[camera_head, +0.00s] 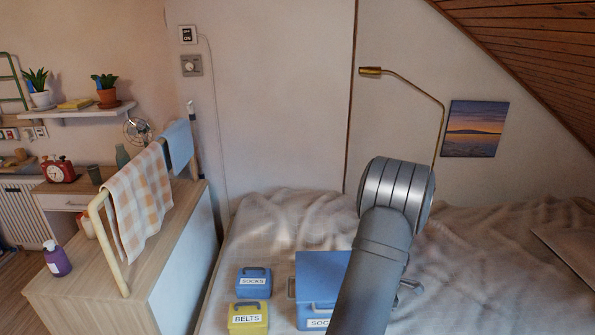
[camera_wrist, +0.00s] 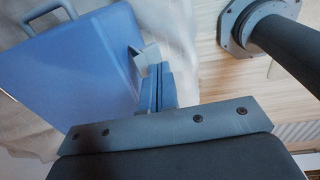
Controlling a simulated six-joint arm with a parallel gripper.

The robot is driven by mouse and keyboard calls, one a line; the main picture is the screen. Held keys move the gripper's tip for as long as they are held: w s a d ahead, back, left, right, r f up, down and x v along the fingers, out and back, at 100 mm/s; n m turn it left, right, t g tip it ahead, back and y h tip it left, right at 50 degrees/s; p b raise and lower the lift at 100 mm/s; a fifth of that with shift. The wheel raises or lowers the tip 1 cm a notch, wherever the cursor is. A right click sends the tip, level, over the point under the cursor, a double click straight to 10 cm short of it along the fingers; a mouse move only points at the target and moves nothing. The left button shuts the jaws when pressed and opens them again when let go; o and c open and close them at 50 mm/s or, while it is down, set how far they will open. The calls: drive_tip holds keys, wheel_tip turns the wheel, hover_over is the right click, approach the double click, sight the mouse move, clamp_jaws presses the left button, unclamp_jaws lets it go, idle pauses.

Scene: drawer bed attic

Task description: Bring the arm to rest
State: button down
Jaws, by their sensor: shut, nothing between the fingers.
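My arm crosses the right middle of the head view, over the bed. My gripper shows in the wrist view (camera_wrist: 158,86), shut and empty, with its fingertips together. In the head view it is mostly hidden behind my arm. A large blue box labelled SOCKS (camera_head: 318,275) sits on the bed, partly covered by my arm. What looks like this box (camera_wrist: 80,65) fills the left of the wrist view, with a dark handle at its top. The fingers appear beside the box; I cannot tell whether they touch it.
A small blue SOCKS box (camera_head: 254,283) and a yellow BELTS box (camera_head: 248,318) sit on the bed (camera_head: 480,270), left of the large box. A wooden cabinet (camera_head: 120,270) with a towel rail stands at left. A brass lamp (camera_head: 415,80) reaches out above the bed.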

drive_tip(key=w, duration=0.1)
drive_tip(key=w+r, duration=0.1)
drive_tip(key=shift+w+r+g, duration=0.15)
drive_tip(key=shift+w+g, duration=0.15)
drive_tip(key=shift+g, duration=0.1)
wheel_tip(320, 180, up, 12)
drive_tip(key=s+d+f+m+t+h, duration=0.1)
drive_tip(key=s+d+f+m+t, duration=0.1)
drive_tip(key=f, duration=0.8)
drive_tip(key=s+d+f+m+t+h, duration=0.2)
drive_tip(key=s+d+f+m, duration=0.1)
drive_tip(key=f, duration=0.7)
drive_tip(key=shift+s+d+f+m, duration=0.15)
drive_tip(key=shift+s+d+m, duration=0.2)
drive_tip(key=shift+d+m, duration=0.45)
drive_tip(key=shift+d, duration=0.2)
